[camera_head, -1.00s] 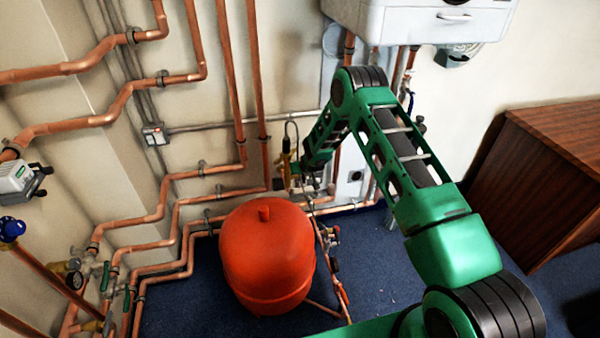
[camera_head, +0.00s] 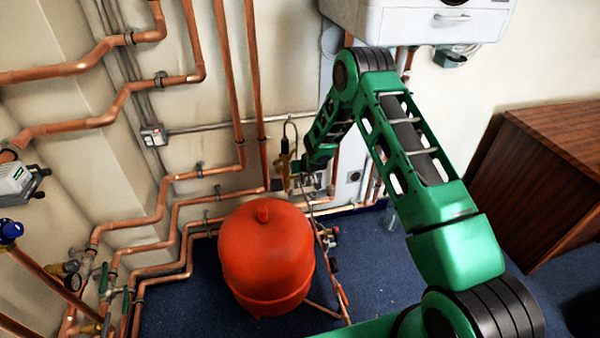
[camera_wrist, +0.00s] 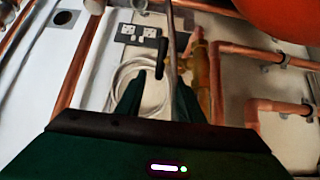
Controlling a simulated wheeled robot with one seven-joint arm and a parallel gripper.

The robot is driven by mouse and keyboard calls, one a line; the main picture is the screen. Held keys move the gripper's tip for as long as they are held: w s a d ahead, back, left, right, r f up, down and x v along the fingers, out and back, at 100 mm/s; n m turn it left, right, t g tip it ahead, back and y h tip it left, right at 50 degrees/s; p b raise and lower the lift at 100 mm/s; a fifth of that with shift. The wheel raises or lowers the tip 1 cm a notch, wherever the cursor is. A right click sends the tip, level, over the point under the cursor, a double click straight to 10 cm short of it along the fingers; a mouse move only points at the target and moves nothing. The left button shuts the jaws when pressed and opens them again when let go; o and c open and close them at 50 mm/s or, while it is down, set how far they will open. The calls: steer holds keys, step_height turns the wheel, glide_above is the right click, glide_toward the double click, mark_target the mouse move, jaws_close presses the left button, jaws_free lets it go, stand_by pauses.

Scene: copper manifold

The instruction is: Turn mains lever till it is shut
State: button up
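A brass valve (camera_head: 285,168) is on the wall pipework behind the red vessel, with a dark upper part. In the wrist view the brass valve (camera_wrist: 202,75) stands upright just right of my fingers. A short black bar (camera_wrist: 161,57), which looks like its lever, stands near upright beyond the gap between my fingertips. My gripper (camera_wrist: 156,95) is open, with two dark green fingers apart. A thin grey pipe or rod runs up past the right fingertip. I cannot tell whether either finger touches the bar. In the head view my gripper (camera_head: 303,178) is small and close to the valve's right side.
The red vessel (camera_head: 266,255) stands on the blue carpet in front of the valve. Copper pipes (camera_head: 225,90) run along the wall. A white boiler (camera_head: 420,20) hangs above my arm. Sockets (camera_wrist: 138,35) and a coiled white cable (camera_wrist: 125,78) lie beyond my fingers. A wooden cabinet (camera_head: 530,180) stands right.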

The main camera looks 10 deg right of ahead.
steer(key=shift+v, duration=2.8)
